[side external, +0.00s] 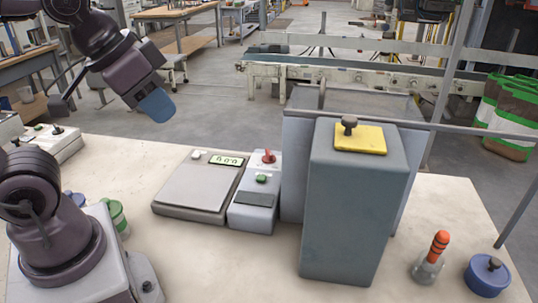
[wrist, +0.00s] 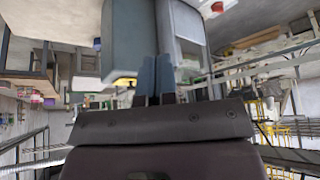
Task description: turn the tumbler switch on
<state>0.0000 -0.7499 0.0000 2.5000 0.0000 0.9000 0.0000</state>
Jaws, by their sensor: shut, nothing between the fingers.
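A small red spot at the top right edge of the wrist view may be the same lever. My gripper (side external: 157,106) is in the air at the upper left of the side view, well away from the control box and above it. Its blue fingers are together and empty; they also show in the wrist view (wrist: 155,79).
A scale (side external: 197,183) stands left of the control box. A tall grey cabinet (side external: 345,215) with a dark knob on a yellow plate (side external: 371,141) stands to its right.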

